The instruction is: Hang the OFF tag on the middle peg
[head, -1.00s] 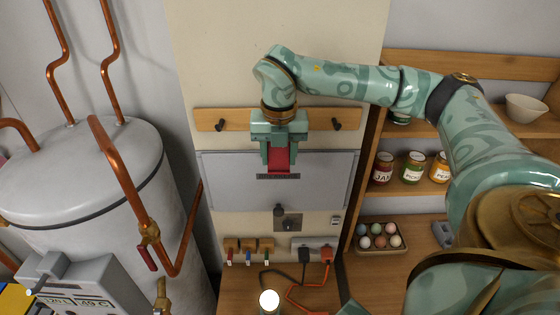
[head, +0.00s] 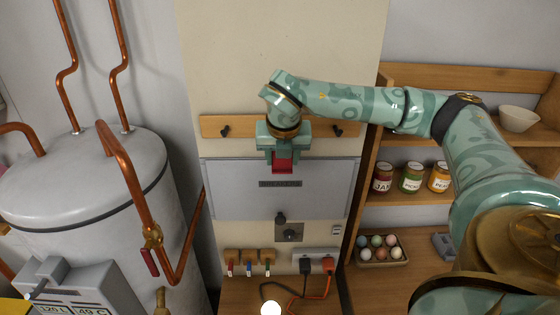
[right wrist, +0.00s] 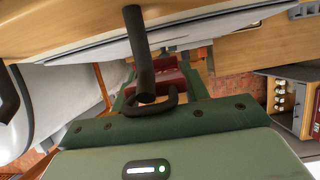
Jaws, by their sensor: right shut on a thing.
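The red tag (head: 282,162) is in my right gripper (head: 283,158), in front of the peg board (head: 310,129). The right gripper is shut on it; the tag also shows between the fingers in the right wrist view (right wrist: 172,78). Its lettering cannot be read. The left peg (head: 224,131) and right peg (head: 337,131) show dark and bare in the head view; the middle peg is hidden behind my gripper. In the right wrist view a dark peg (right wrist: 141,50) reaches to a dark curved loop (right wrist: 168,101). I cannot tell whether the peg passes through the loop. My left gripper is not in view.
A grey panel (head: 230,195) lies below the board. Below it are a dark knob (head: 280,217) and several small colored tags on a wooden rack (head: 248,256). A tank (head: 100,190) with copper pipes stands left; a shelf with jars (head: 412,178) is right.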

